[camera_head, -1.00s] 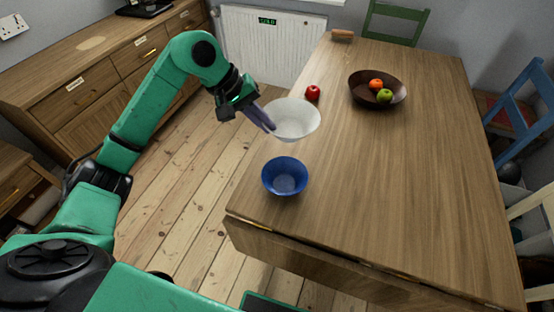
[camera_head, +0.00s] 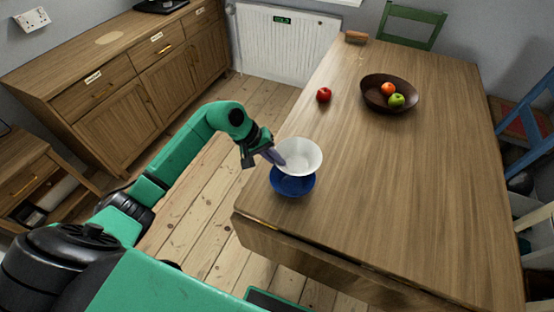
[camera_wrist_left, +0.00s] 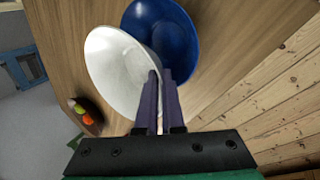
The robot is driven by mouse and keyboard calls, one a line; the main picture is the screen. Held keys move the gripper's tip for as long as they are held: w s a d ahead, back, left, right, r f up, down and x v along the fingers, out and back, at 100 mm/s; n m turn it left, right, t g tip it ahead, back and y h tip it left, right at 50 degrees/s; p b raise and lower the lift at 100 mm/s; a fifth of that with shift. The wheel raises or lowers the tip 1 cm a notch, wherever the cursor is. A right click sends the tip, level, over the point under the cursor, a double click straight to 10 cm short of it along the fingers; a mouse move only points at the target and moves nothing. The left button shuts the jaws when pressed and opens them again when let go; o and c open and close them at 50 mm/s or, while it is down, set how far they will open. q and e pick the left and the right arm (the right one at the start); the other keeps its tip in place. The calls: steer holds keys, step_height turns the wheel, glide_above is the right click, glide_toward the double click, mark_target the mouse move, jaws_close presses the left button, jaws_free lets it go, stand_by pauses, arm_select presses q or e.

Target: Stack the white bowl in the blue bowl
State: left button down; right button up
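The white bowl (camera_head: 300,156) is held by its left rim in my left gripper (camera_head: 280,160). In the head view it is above the blue bowl (camera_head: 293,183) and hides much of its far part. The blue bowl stands on the table near the front left edge. In the left wrist view, the gripper's purple fingers (camera_wrist_left: 160,95) are shut on the rim of the white bowl (camera_wrist_left: 118,72), which is tilted in this view. The blue bowl (camera_wrist_left: 165,35) is beyond it, partly covered. I cannot tell whether the bowls touch. My right gripper is not in view.
The wooden table (camera_head: 400,190) is clear to the right of the bowls. A red apple (camera_head: 323,95) and a brown bowl (camera_head: 377,105) with an orange and a green fruit stand farther back. A wooden sideboard (camera_head: 130,85) and a radiator (camera_head: 285,45) are behind.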

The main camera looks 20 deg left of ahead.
arm_select(q)
steer(key=shift+f+b, duration=0.35)
steer(key=shift+b, duration=0.15)
steer(key=c, duration=1)
jaws_free()
steer(key=shift+c, duration=0.2)
steer(key=shift+r, duration=0.1)
steer(key=shift+r+p, duration=0.7)
steer(key=shift+p, duration=0.4)
steer(key=shift+a+r+b, duration=0.15)
steer(key=shift+a+b, duration=0.15)
steer(key=shift+b, duration=0.05)
steer(key=b+v, duration=0.2)
steer(key=v, duration=0.9)
